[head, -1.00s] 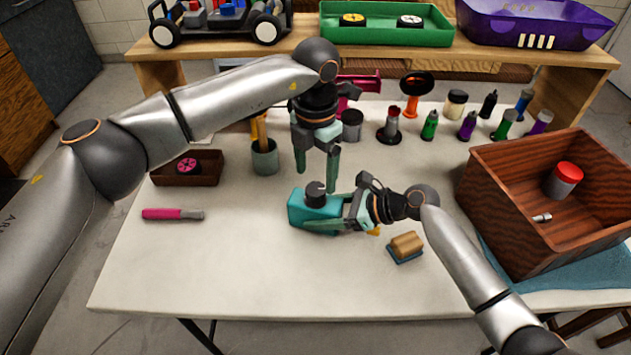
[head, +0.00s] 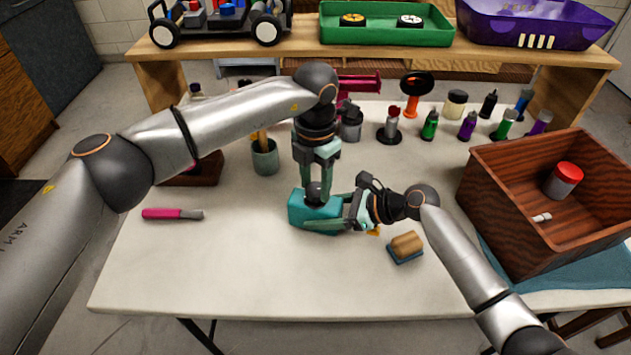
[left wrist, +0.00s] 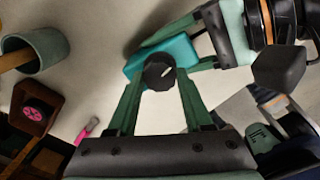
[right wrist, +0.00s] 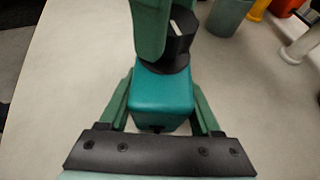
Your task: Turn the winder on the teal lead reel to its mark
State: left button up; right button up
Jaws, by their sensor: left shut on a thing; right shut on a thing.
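The teal lead reel (head: 310,212) stands on the table in the head view, with a black winder knob (left wrist: 160,72) on its top. The knob bears a white pointer line, seen in the left wrist view. My left gripper (head: 318,190) comes down from above and is shut on the winder, one finger on each side. My right gripper (head: 350,212) is shut on the reel's body from the right; the right wrist view shows its fingers along both sides of the teal body (right wrist: 162,98). I cannot make out the mark on the reel.
A pink-handled tool (head: 172,214) lies to the left. A grey-green cup (head: 265,158) stands behind the reel. A sponge-like block (head: 406,247) lies just right of the reel. A wooden crate (head: 510,215) stands at the right. The front table area is clear.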

pick_arm(q)
grip_shut()
